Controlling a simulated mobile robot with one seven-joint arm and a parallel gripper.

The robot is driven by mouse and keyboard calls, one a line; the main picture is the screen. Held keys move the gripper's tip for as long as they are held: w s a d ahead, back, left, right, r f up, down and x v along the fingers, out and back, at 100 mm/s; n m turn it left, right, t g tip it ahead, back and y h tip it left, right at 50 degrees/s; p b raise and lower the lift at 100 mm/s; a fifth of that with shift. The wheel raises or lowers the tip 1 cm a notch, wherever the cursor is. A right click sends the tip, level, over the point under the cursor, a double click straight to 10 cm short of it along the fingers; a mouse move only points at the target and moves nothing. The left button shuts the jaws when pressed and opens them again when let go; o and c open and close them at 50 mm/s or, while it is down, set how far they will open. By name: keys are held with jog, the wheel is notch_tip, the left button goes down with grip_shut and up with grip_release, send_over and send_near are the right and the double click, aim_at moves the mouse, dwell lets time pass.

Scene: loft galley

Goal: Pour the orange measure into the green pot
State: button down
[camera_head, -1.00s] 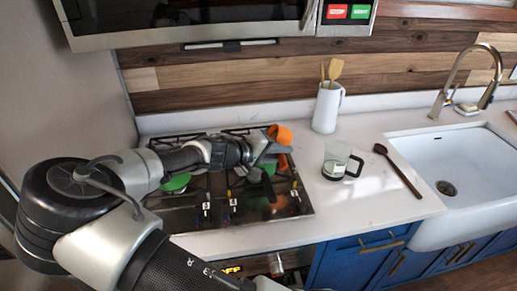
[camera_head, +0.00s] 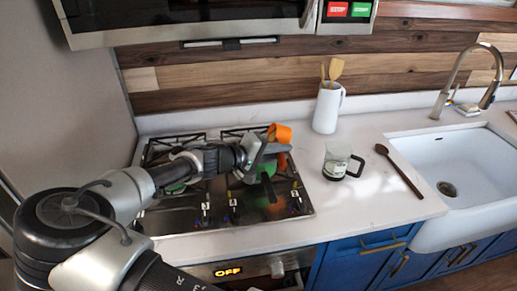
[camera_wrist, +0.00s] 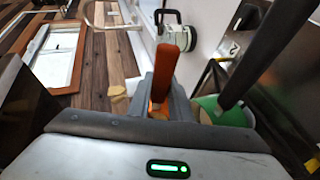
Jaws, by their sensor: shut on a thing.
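The orange measure (camera_head: 281,132) is held by my gripper (camera_head: 268,148) above the back right part of the stove. In the wrist view its orange-red handle (camera_wrist: 172,55) stands up between the fingers, with more orange below it. The fingers are shut on it. The green pot (camera_head: 271,168) stands on the right side of the stove, below my gripper and partly hidden by it. Its black handle points toward the front. In the wrist view the green pot (camera_wrist: 228,112) and its dark handle (camera_wrist: 258,55) lie to the right of the measure. I cannot see inside the measure.
Another green item (camera_head: 175,187) on the left of the stove (camera_head: 215,210) is mostly hidden by my arm. The microwave (camera_head: 190,25) hangs above.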

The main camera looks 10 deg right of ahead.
jog(key=shift+a+h+b, duration=0.15)
jog(key=shift+h+b, duration=0.15)
jog(key=shift+h, duration=0.1)
jog(key=shift+a+r+n+t+h+b, duration=0.1)
jog(key=shift+a+n+t+h+b, duration=0.3)
jog(key=shift+a+h+b, duration=0.4)
dwell(0.6)
jog(key=shift+a+r+n+t+h+b, duration=0.1)
jog(key=shift+a+n+t+h+b, duration=0.25)
jog(key=shift+h+b, duration=0.55)
jog(key=shift+a+n+t+h+b, duration=0.35)
jog(key=shift+h+b, duration=0.25)
jog(key=shift+b, duration=0.45)
dwell(1.1)
jog(key=shift+a+n+t+h+b, duration=0.5)
jog(key=shift+n+t+h+b, duration=0.35)
jog(key=shift+h+b, duration=0.35)
dwell(1.2)
